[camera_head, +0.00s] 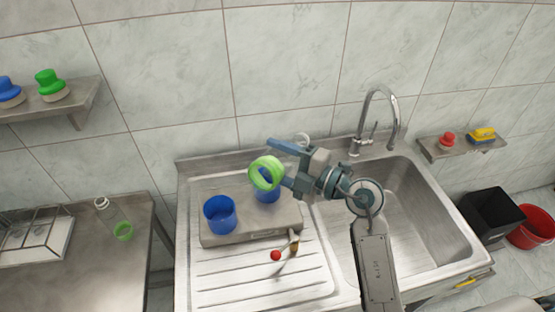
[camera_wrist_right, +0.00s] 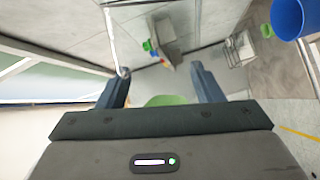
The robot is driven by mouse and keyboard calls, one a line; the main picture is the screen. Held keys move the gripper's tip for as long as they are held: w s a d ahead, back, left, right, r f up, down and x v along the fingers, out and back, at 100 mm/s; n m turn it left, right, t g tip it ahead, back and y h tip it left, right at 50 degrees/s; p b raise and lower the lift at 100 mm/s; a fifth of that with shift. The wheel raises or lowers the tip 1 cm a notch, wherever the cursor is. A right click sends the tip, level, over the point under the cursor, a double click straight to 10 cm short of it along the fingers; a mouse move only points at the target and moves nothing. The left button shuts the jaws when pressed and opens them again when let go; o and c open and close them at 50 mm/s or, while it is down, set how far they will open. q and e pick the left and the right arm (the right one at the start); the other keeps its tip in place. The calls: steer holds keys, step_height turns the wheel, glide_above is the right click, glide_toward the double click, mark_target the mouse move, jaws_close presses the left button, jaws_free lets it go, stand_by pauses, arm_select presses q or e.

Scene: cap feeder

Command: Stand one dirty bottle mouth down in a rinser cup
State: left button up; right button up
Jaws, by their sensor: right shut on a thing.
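My right gripper (camera_head: 287,162) is shut on a clear bottle with a green band (camera_head: 265,173) at its base. The bottle is tilted, its green end towards the camera; a pale ring (camera_head: 302,139) behind the gripper may be its mouth. In the right wrist view, a green part (camera_wrist_right: 168,100) shows between the fingers. Two blue rinser cups stand on a grey base (camera_head: 255,233): the left one (camera_head: 220,214) is in plain sight, the right one (camera_head: 267,191) is partly hidden below the held bottle. Another clear bottle with green inside (camera_head: 122,230) is on the left counter. My left gripper is out of view.
A lever with a red knob (camera_head: 276,255) sticks out from the base's front. The sink basin (camera_head: 405,225) and tap (camera_head: 378,105) are at the right. A wire rack (camera_head: 38,240) stands on the left counter. Wall shelves hold caps and a sponge (camera_head: 482,136).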

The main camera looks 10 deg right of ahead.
steer(key=m, duration=0.7)
steer(key=shift+m, duration=0.4)
steer(key=m, duration=0.7)
steer(key=shift+w, duration=0.1)
steer(key=w+f, duration=0.1)
steer(key=w, duration=0.4)
steer(key=w+f, duration=0.2)
steer(key=w, duration=0.4)
steer(key=w+f, duration=0.2)
steer(key=w, duration=0.3)
steer(key=shift+w+a, duration=0.1)
steer(key=shift+w, duration=0.1)
steer(key=f+b, duration=0.1)
steer(key=f, duration=0.5)
steer(key=f+b, duration=0.2)
steer(key=f, duration=0.4)
steer(key=shift+s+f, duration=0.2)
steer(key=shift+f, duration=0.1)
